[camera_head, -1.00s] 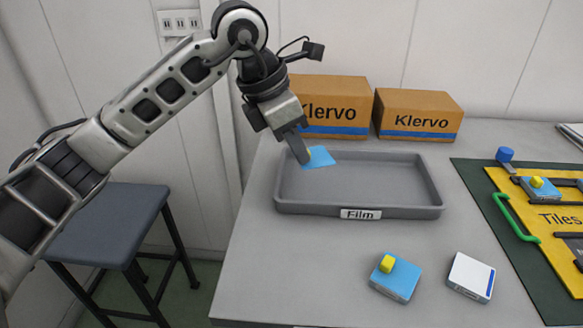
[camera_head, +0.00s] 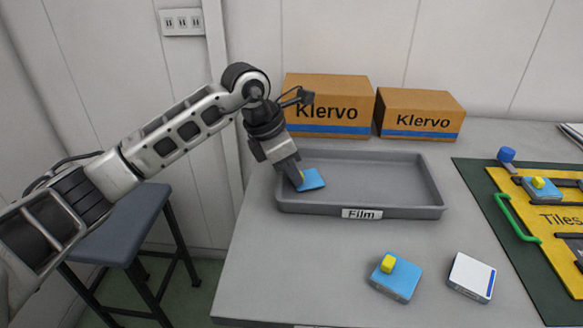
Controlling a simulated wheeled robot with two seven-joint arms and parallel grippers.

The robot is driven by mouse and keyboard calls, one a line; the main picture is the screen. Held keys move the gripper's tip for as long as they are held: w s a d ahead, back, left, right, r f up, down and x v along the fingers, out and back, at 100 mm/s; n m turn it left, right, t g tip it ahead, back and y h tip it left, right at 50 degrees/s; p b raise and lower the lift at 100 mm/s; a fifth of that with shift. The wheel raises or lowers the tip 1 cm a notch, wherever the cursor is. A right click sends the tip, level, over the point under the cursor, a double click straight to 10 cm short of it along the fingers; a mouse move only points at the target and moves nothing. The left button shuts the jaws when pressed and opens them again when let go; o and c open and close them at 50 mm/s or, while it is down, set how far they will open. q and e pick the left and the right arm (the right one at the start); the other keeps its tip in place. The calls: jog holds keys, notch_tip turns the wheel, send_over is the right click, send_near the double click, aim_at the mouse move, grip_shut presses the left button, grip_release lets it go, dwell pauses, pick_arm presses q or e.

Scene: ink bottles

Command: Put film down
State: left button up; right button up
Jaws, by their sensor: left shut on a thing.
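A blue piece of film (camera_head: 312,180) is at the left side of the grey tray labelled Film (camera_head: 400,211). My left gripper (camera_head: 297,181) is shut on the film, low over the left part of the tray. A bit of yellow shows between the gripper and the film. I cannot tell whether the film touches the tray floor. The rest of the tray is empty. My right gripper is not in view.
A blue-topped tile with a yellow knob (camera_head: 396,278) and a white tile (camera_head: 471,277) lie on the table in front of the tray. Two Klervo boxes (camera_head: 328,106) (camera_head: 419,114) stand behind it. A yellow Tiles board (camera_head: 545,218) with a green handle lies on the right.

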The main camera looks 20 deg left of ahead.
pick_arm(q)
jog(key=shift+f+b, duration=0.35)
jog(key=shift+f, duration=0.25)
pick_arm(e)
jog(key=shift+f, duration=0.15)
pick_arm(q)
jog(key=o, duration=0.4)
jog(key=shift+s, duration=0.1)
jog(key=shift+r, duration=0.35)
jog(key=p+v, duration=0.1)
jog(key=v, duration=1.1)
jog(key=shift+r, duration=0.3)
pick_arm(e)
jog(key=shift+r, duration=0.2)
